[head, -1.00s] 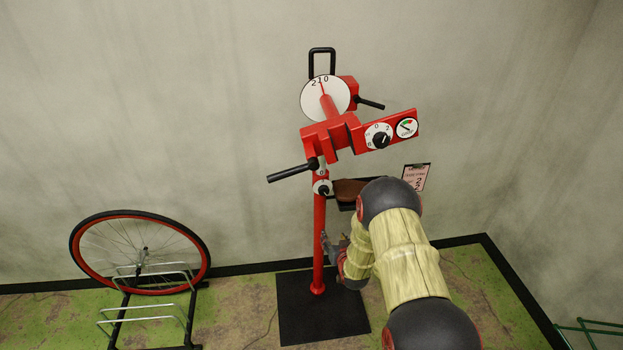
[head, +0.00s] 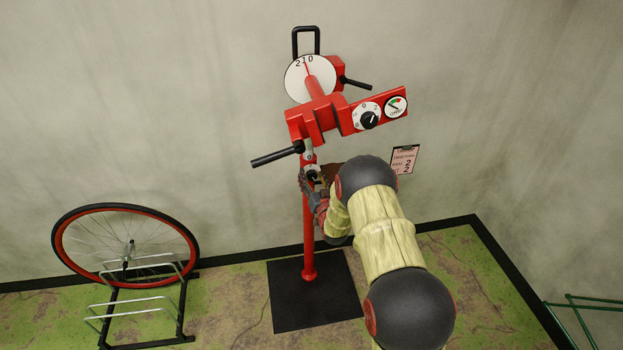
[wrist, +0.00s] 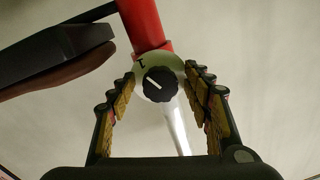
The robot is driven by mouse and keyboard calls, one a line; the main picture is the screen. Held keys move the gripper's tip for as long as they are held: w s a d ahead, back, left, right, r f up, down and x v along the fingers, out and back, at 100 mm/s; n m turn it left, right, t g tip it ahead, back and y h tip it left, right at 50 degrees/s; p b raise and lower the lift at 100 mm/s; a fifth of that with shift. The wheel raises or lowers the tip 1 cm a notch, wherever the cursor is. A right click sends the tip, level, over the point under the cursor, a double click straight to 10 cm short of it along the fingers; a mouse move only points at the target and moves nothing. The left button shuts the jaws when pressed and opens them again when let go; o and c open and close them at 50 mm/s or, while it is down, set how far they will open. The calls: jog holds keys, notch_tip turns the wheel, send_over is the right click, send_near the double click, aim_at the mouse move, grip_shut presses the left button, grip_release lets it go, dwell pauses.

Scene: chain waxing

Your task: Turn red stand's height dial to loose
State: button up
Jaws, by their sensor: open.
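The red stand (head: 308,230) rises from a black mat, with its red clamp head at the top. Its height dial is a black knob with a white pointer line on a pale round plate; in the wrist view the knob (wrist: 159,84) sits between my open fingers, apart from both. In the head view the height dial (head: 312,173) shows beside my gripper (head: 312,186), partly hidden. In the wrist view my gripper (wrist: 165,95) is open and empty. The knob's line points up-left; a small mark shows on the plate above it. The other plate markings are unreadable.
A dark tray with a brown item (wrist: 60,60) juts out left of the dial in the wrist view. A black handle (head: 277,156) sticks out above my gripper. A wheel (head: 125,247) stands in a rack at left. A clipboard (head: 404,160) hangs on the wall.

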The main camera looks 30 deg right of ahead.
jog(key=shift+w, duration=0.35)
jog(key=shift+c, duration=0.3)
jog(key=c, duration=1.1)
